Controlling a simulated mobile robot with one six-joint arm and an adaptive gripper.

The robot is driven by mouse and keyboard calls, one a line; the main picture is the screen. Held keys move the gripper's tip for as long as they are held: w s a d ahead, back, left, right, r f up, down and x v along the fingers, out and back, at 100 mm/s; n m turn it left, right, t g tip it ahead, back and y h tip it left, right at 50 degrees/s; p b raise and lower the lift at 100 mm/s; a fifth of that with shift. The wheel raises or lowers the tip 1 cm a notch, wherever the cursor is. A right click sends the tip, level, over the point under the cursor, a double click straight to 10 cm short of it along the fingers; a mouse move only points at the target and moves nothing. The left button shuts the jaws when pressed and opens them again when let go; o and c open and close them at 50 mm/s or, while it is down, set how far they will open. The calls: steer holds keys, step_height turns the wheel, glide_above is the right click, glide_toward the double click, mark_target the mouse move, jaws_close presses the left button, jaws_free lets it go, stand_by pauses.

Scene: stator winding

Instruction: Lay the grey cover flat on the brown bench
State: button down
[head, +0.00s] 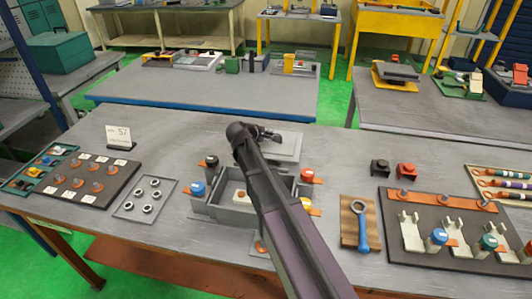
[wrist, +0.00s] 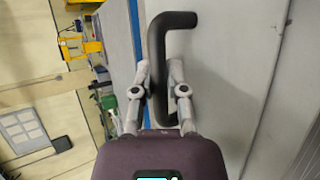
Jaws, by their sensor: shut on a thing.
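The grey cover (head: 288,150) shows in the head view behind the open grey housing (head: 228,186), partly hidden by my arm. My gripper (head: 268,134) is at the cover's far left side. In the wrist view, my gripper (wrist: 161,82) is shut on the black bent handle (wrist: 165,35), with a broad grey surface (wrist: 225,80) beside it. I cannot tell whether the cover touches the bench. The bench (head: 165,135) has a worn grey top and a brown frame below.
Left of the housing are a tray of rings (head: 146,198) and a dark board with copper-coloured parts (head: 95,180). Bare bench lies left of the cover.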

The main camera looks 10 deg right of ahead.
mark_target(268, 147)
steer(key=shift+f+b, duration=0.85)
steer(key=shift+f, duration=0.35)
steer(key=shift+f, duration=0.1)
steer(key=shift+f+b, duration=1.75)
steer(key=shift+b, duration=0.15)
steer(key=shift+f, duration=0.15)
steer(key=c, duration=0.7)
jaws_free()
steer(key=shift+s+a+r+p, duration=0.25)
steer(key=shift+r+p, duration=0.1)
steer(key=shift+r, duration=0.1)
steer(key=p+v, duration=0.5)
steer(key=v, duration=0.4)
steer(key=shift+a+r, duration=0.15)
steer(key=shift+r, duration=0.05)
steer(key=shift+p+v, duration=0.3)
steer(key=shift+v, duration=0.55)
